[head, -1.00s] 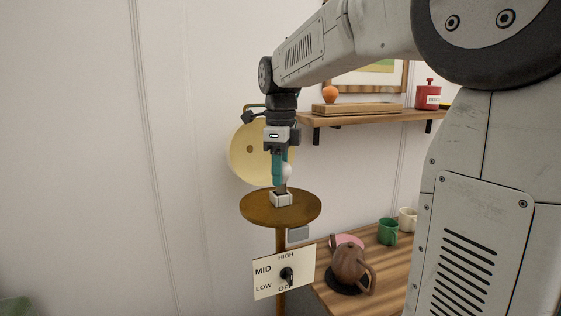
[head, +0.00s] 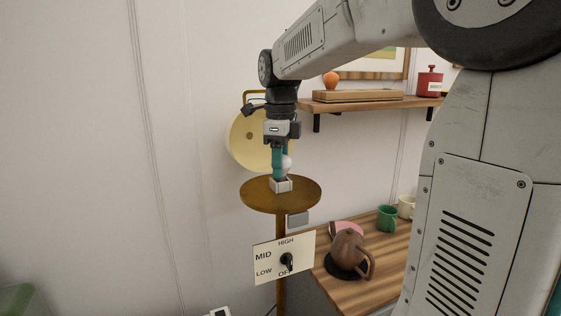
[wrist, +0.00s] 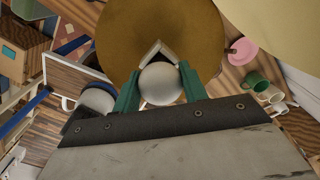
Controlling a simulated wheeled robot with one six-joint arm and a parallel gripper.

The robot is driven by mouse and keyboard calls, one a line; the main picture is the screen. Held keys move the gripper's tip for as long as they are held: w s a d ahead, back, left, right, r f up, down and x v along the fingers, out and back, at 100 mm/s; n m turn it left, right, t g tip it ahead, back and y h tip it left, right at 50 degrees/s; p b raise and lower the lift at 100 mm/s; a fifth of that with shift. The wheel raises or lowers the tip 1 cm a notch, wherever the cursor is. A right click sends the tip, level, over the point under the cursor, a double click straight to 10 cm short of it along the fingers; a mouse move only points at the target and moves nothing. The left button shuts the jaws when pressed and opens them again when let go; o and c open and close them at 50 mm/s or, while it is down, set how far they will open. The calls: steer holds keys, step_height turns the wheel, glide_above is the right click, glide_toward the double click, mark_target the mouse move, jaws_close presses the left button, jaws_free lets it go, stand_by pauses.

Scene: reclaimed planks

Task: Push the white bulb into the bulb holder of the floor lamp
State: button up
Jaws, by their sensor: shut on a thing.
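The white bulb (head: 286,163) is between the teal fingers of my gripper (head: 279,172), which is shut on it. In the wrist view the bulb (wrist: 160,84) shows round and pale between both fingertips. The bulb holder (head: 284,186) is a small pale square socket on the round wooden top (head: 256,201) of the floor lamp. My gripper is upright just above the holder, with its fingertips close to the holder's rim. In the wrist view the bulb covers most of the holder (wrist: 149,52). Whether the bulb's base touches or enters the holder cannot be told.
A yellow disc (head: 240,140) is behind my gripper by the wall. A switch plate (head: 263,268) with a black knob is below the top. A wooden table (head: 362,290) at right bears a brown teapot (head: 348,252) and green mug (head: 386,218). A shelf (head: 365,105) is above.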

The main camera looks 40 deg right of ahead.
steer(key=shift+f, duration=0.45)
steer(key=o, duration=1)
steer(key=shift+o, duration=0.2)
steer(key=shift+r, duration=0.1)
step_height(320, 180, up, 8)
steer(key=shift+f, duration=0.2)
